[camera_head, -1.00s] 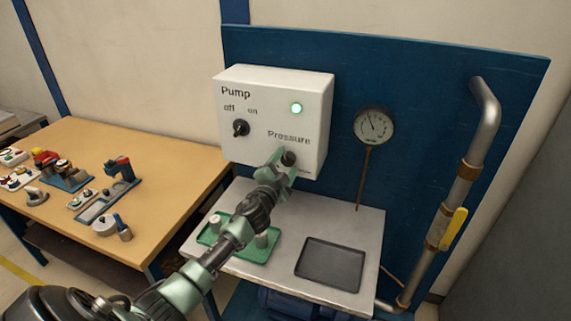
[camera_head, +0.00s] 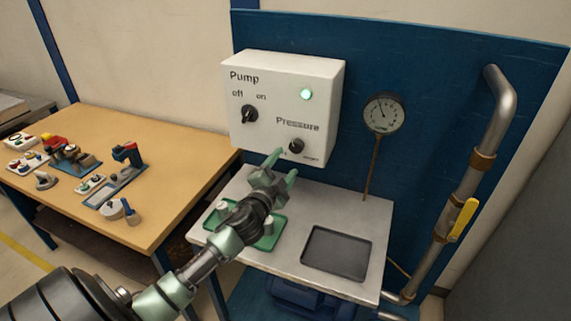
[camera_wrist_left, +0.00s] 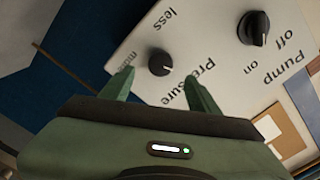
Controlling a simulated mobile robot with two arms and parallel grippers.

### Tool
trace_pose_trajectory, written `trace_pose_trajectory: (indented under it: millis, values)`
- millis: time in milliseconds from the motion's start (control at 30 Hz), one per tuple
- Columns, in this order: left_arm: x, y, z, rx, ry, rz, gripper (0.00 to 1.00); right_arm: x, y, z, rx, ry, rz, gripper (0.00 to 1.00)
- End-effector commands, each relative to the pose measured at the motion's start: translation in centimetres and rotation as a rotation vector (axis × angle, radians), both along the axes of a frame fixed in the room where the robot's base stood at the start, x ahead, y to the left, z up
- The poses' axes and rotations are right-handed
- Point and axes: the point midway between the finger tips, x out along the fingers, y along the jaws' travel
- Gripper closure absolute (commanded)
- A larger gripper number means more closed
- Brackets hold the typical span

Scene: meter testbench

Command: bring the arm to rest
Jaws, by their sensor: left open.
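My left gripper (camera_head: 283,164) is open and empty, just below and in front of the pump control box (camera_head: 286,84). In the left wrist view the gripper's two green fingertips (camera_wrist_left: 160,84) point toward the pressure knob, apart from it. The dark pressure knob (camera_head: 296,145) shows clear of the fingers in the head view and also in the left wrist view (camera_wrist_left: 160,63). The pump knob (camera_head: 250,114) is on the box's left side. The green lamp (camera_head: 306,94) is lit. My right gripper is not in view.
Below the box is a metal shelf (camera_head: 285,248) with a green tray (camera_head: 268,240), partly hidden by my arm, and a dark tray (camera_head: 337,252). A gauge (camera_head: 384,112) and a pipe with a yellow valve handle (camera_head: 463,219) are at right. A wooden table (camera_head: 170,160) with parts stands left.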

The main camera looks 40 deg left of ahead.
Motion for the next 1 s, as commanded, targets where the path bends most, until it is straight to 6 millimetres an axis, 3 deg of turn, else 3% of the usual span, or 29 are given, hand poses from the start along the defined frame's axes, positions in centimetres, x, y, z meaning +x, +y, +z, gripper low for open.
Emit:
trace_pose_trajectory:
  millis: [367,500,567,667,800,1000]
  values:
    - [0.0,0.0,0.0,-0.001,0.001,0.000,0.39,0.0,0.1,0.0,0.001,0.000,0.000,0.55]
    - [-1.6,-1.0,-1.9,-0.070,0.045,0.034,0.39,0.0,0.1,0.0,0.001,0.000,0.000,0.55]
    - [-3.4,-1.9,-3.8,-0.142,0.100,0.070,0.39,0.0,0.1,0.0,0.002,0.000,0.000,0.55]
    - [-8.0,-4.5,-7.9,-0.303,0.243,0.148,0.39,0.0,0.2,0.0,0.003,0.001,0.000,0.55]
    - [-15.8,-8.9,-13.0,-0.510,0.489,0.235,0.39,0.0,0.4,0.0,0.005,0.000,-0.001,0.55]
    - [-23.8,-13.8,-15.9,-0.669,0.744,0.284,0.39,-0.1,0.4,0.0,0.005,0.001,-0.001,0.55]
